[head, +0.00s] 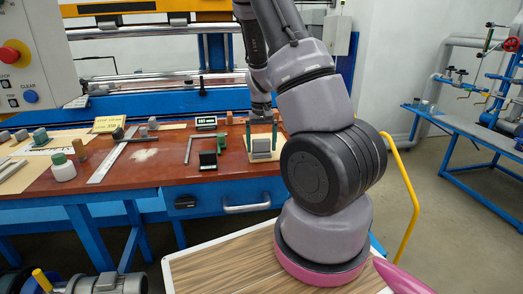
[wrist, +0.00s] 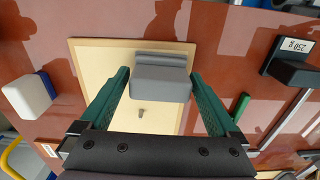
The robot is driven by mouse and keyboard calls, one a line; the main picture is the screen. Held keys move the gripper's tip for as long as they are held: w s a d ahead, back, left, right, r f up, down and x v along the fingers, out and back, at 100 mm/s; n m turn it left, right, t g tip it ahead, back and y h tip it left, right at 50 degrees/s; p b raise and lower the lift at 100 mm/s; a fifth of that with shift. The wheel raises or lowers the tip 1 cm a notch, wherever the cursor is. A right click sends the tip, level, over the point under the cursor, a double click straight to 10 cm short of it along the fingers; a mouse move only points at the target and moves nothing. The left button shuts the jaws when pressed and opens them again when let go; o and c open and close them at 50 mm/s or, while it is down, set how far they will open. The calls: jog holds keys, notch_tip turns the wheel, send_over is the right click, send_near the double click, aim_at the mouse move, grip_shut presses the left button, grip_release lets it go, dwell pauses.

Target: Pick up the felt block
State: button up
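A grey block (head: 262,147), which looks to be the felt block, stands on a tan board (head: 265,169) on the red-brown worktop. The wrist view shows this grey block (wrist: 162,80) with a ridged far part, over the bare tan board (wrist: 100,62). My gripper (head: 262,135) points down over it with its green fingers on either side. In the wrist view my gripper (wrist: 160,76) is open, with its fingertips beside the block's left and right faces. Only thin gaps show there, and light contact is hard to rule out. The block's underside is hidden.
A black block (head: 208,160) and an angled metal bar (head: 188,150) lie left of the board. In the wrist view a white block (wrist: 28,95) lies left and a green piece (wrist: 240,105) right.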

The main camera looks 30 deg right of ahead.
aim_at(261, 140)
jog(key=c, duration=1.1)
jog(key=shift+o, duration=0.2)
jog(key=shift+r, duration=0.1)
notch_tip(261, 140, up, 10)
jog(key=shift+f, duration=0.1)
